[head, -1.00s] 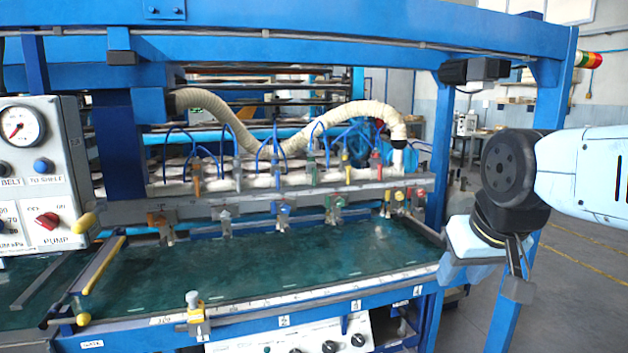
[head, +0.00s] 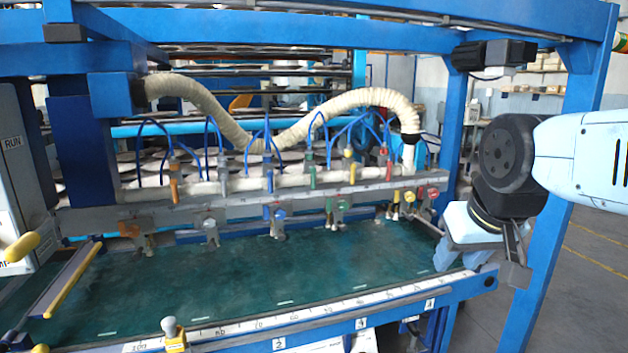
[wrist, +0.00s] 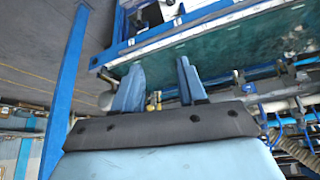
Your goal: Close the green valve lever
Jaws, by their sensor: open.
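A row of small coloured valve levers sits on the grey manifold pipe in the head view. A lower green fitting (head: 329,208) hangs beneath the rail. My gripper (head: 482,262) is at the right, beside the machine's front right corner, well apart from the green lever. In the wrist view my gripper (wrist: 160,66) shows two blue fingers spread apart with nothing between them. I cannot pick out the green lever in the wrist view.
A blue post (head: 566,190) stands just behind and right of my arm. The green table (head: 200,280) lies below the valves, with a white ruled edge in front. A yellow lever (head: 350,173) and a red lever (head: 388,168) stand right of the green one. A ribbed hose (head: 290,130) arches behind.

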